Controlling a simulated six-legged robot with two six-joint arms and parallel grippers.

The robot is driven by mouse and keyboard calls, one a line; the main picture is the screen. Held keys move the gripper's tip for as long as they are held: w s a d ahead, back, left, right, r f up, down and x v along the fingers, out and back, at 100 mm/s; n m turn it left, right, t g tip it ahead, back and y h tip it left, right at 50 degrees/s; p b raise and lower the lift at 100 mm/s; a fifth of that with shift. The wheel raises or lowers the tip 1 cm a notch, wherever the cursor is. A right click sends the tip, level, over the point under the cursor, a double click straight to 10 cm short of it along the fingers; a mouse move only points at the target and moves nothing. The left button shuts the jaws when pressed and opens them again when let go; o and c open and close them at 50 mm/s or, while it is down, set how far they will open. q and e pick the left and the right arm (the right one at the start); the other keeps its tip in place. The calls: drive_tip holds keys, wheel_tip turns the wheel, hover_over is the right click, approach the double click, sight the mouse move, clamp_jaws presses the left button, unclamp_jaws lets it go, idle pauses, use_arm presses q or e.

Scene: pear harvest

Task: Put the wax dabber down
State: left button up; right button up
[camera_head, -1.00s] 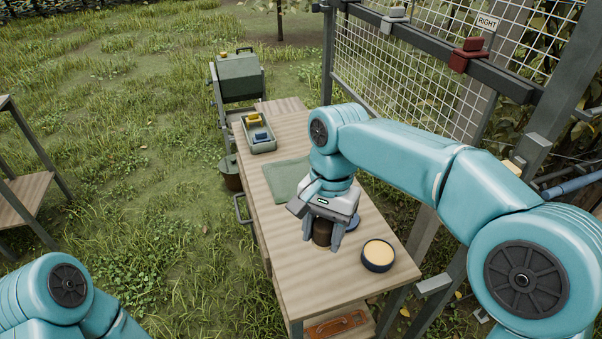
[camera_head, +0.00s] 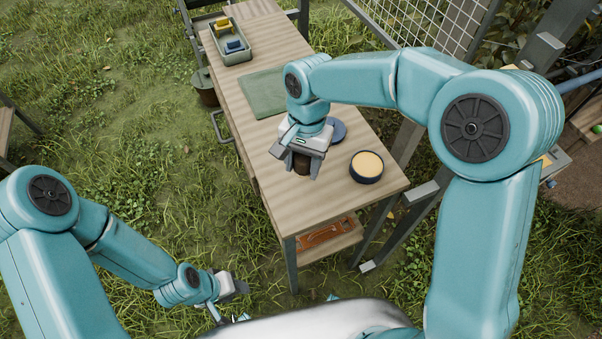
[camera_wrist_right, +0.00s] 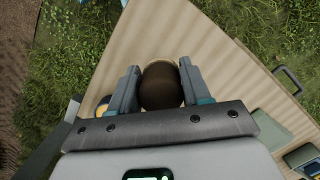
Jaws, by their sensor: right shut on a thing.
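My right gripper (camera_head: 302,166) is over the wooden table, left of the round tin of pale yellow wax (camera_head: 367,165). It is shut on a dark brown rounded thing, apparently the wax dabber (camera_head: 302,164). In the right wrist view the dabber (camera_wrist_right: 160,88) sits between the two grey fingers, above the bare table top (camera_wrist_right: 220,60). Its lower end is hidden, so I cannot tell whether it touches the table. My left gripper (camera_head: 228,305) is low at the bottom, away from the table, and its fingers are partly hidden.
A blue disc (camera_head: 338,131) lies just behind my right gripper. A green mat (camera_head: 262,94) and a tray (camera_head: 236,57) with yellow and blue items are farther back. An orange item (camera_head: 325,233) lies on the lower shelf.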

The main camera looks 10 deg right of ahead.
sight(301, 194)
drive_tip(key=f, duration=0.8)
drive_tip(key=shift+s+a+f, duration=0.15)
drive_tip(key=shift+s+a, duration=0.05)
drive_tip(key=shift+s, duration=0.05)
drive_tip(key=shift+w, duration=0.1)
drive_tip(key=shift+d+f, duration=0.1)
drive_tip(key=shift+f, duration=0.1)
drive_tip(key=o, duration=1)
drive_tip(key=r, duration=0.4)
drive_tip(key=w+r, duration=0.1)
drive_tip(key=r, duration=0.3)
drive_tip(key=d+r, duration=0.1)
drive_tip(key=r, duration=0.3)
drive_tip(key=shift+w+r, duration=0.15)
drive_tip(key=shift+w, duration=0.1)
